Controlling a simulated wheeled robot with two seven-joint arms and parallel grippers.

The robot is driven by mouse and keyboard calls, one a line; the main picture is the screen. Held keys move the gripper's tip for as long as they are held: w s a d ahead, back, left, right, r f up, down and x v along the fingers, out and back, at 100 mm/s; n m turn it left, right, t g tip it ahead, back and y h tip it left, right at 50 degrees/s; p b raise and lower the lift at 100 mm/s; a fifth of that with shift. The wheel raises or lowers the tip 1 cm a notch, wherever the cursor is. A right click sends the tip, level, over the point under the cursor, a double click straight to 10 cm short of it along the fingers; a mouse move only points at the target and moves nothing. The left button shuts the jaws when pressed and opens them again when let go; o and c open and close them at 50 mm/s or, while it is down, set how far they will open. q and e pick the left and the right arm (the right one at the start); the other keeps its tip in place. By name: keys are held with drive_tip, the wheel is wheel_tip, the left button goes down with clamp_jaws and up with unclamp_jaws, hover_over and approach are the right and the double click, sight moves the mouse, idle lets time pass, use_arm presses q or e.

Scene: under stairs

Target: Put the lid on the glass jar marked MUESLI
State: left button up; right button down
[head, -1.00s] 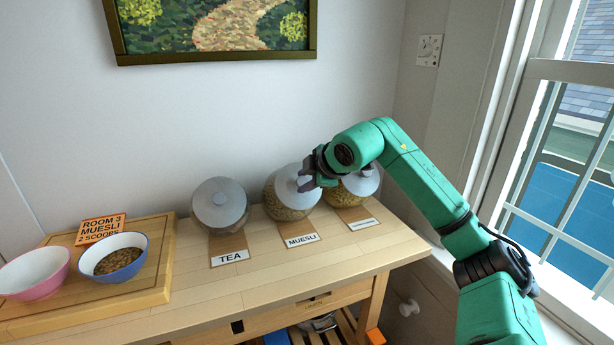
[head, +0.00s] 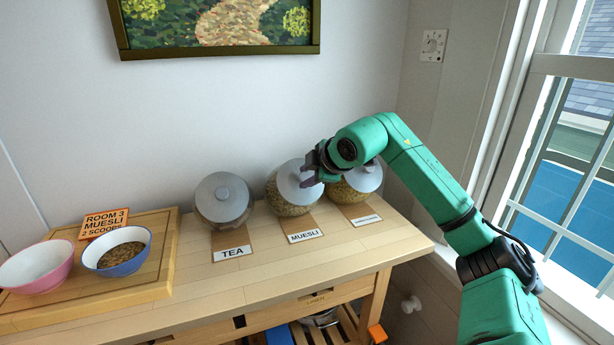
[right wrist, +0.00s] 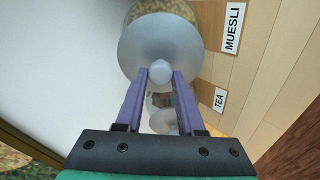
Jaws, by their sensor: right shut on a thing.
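The glass jar marked MUESLI (head: 287,208) stands in the middle of three jars, with its MUESLI label (head: 305,237) on the bench in front. A pale grey domed lid (head: 292,180) is over its mouth. I cannot tell whether it is fully seated. My right gripper (head: 309,178) is at the right side of this lid. In the right wrist view its two fingers (right wrist: 160,76) are shut on the lid's round knob (right wrist: 160,70), and the lid (right wrist: 160,45) hides most of the jar beneath. My left gripper is in neither view.
The TEA jar (head: 222,222) with a grey lid stands to the left. Another lidded jar (head: 345,192) stands close on the right, partly behind my gripper. A board (head: 160,285) at the left holds a pink bowl (head: 38,275) and a blue bowl (head: 103,268). The bench front is clear.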

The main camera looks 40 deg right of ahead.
drive_tip(key=shift+x, duration=0.75)
drive_tip(key=shift+d, duration=0.1)
unclamp_jaws()
idle(0.5)
drive_tip(key=shift+s, duration=0.1)
drive_tip(key=shift+s+r, duration=0.25)
drive_tip(key=v, duration=0.2)
drive_tip(key=a+b+v, duration=0.1)
drive_tip(key=v, duration=0.2)
drive_tip(key=shift+w+r, duration=0.15)
drive_tip(key=shift+r, duration=0.05)
